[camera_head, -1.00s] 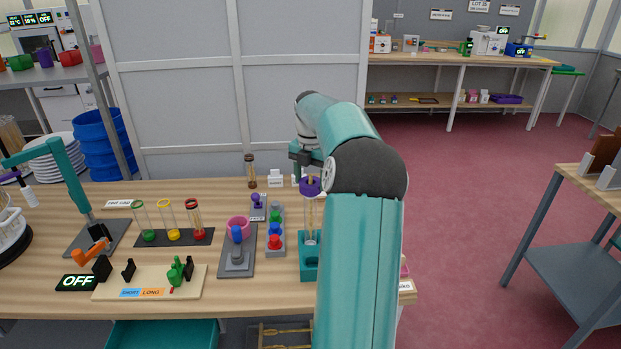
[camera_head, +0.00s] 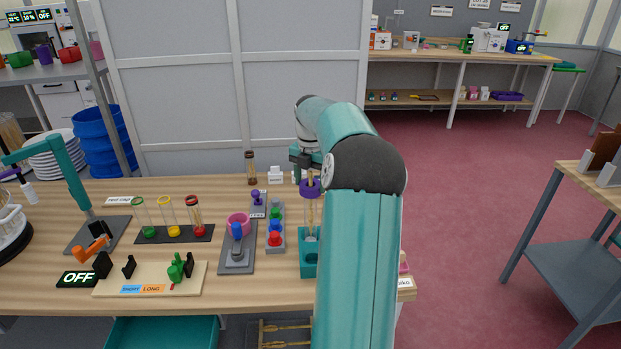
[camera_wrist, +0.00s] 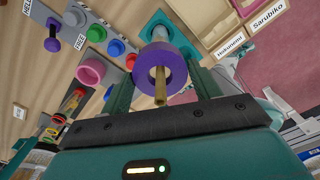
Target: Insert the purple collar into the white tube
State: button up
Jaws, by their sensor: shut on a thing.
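The purple collar (camera_head: 310,188) is a thick ring. It shows between my gripper's fingers in the wrist view (camera_wrist: 176,66). My gripper (camera_head: 306,158) is shut on the collar; its green fingers (camera_wrist: 162,80) lie on either side. A tan wheat stalk (camera_wrist: 160,88) passes through the collar's hole. The tube (camera_head: 310,225) stands upright in a teal holder (camera_head: 308,265), directly below the collar. In the wrist view the tube's pale top (camera_wrist: 160,34) is just beyond the collar and partly hidden by it. I cannot tell whether collar and tube touch.
A grey block with coloured buttons (camera_head: 275,228) and a grey stand with a pink ring (camera_head: 238,222) are left of the holder. A rack of clear tubes (camera_head: 172,234) is farther left. A brown bottle (camera_head: 251,168) stands behind. My arm hides the table's right part.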

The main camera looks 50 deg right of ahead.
jog(key=shift+f, duration=0.45)
jog(key=o, duration=1)
notch_tip(320, 180, up, 14)
jog(key=shift+f, duration=0.1)
jog(key=shift+a, duration=0.1)
